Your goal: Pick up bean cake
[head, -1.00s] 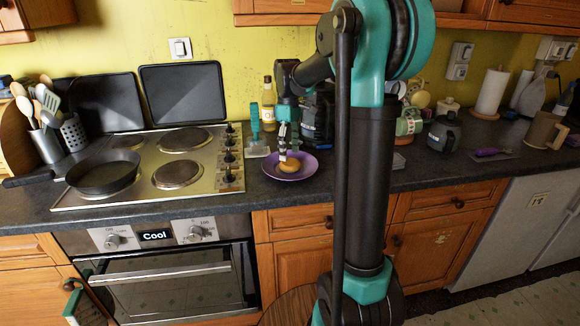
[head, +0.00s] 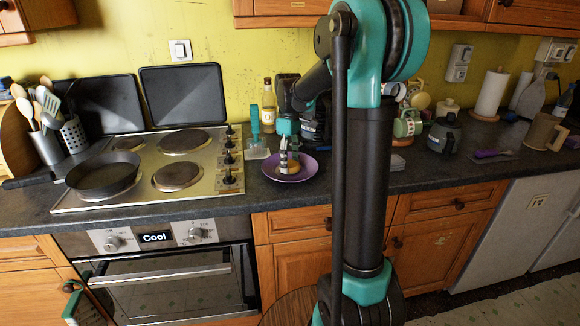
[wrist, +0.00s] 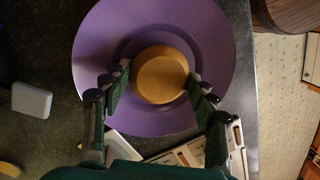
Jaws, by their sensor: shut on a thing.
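The bean cake (wrist: 160,75) is a round golden-brown cake on a purple plate (wrist: 215,40), seen from above in the wrist view. In the head view the plate (head: 308,171) sits on the dark counter just right of the stove, and the cake there is mostly hidden by my gripper. My gripper (wrist: 158,87) points down over the plate with a finger on either side of the cake, shut on it. The cake appears still at the plate; any gap beneath it cannot be made out. My gripper also shows in the head view (head: 289,166).
A stove (head: 150,165) with a black frying pan (head: 103,175) is on the left. A bottle (head: 268,106) and a teal-handled utensil (head: 254,125) stand behind the plate. A dark grey pot (head: 443,135) stands further right. The counter's front edge lies close to the plate.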

